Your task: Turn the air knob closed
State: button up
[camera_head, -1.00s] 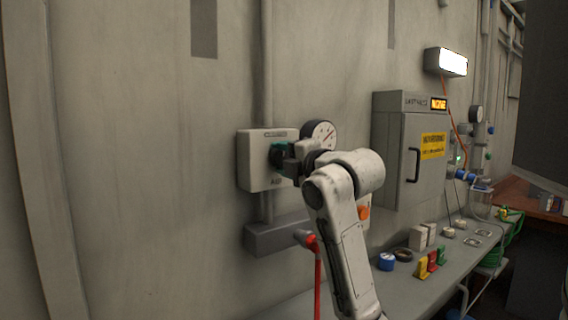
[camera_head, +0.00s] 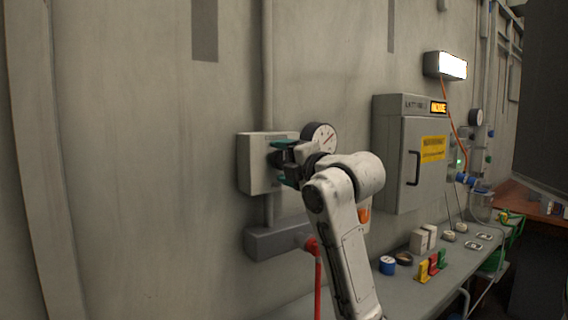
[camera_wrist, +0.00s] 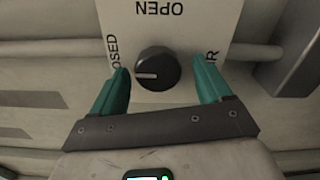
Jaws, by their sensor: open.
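The air knob (camera_wrist: 157,68) is round and dark, on a pale panel (camera_head: 256,165) fixed to the wall. In the wrist view its white pointer line points left, toward a partly hidden label ending in "OSED". "OPEN" shows upside down above the knob, and part of "AIR" shows at its right. My gripper (camera_head: 278,162) is open at the panel, with green fingers spread. In the wrist view one finger is on each side of the knob, with a gap on both sides. In the head view my gripper hides the knob.
A grey box (camera_head: 275,241) with a red hose (camera_head: 317,280) is below the panel. A grey cabinet (camera_head: 402,155) is to the right. A bench (camera_head: 408,285) holds several small items. The wall at left is clear.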

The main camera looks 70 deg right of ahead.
jog(key=shift+s, duration=0.1)
jog(key=b+v, duration=0.3)
jog(key=v, duration=0.7)
jog(key=shift+s+a, duration=0.2)
jog(key=shift+s, duration=0.05)
jog(key=shift+f, duration=0.1)
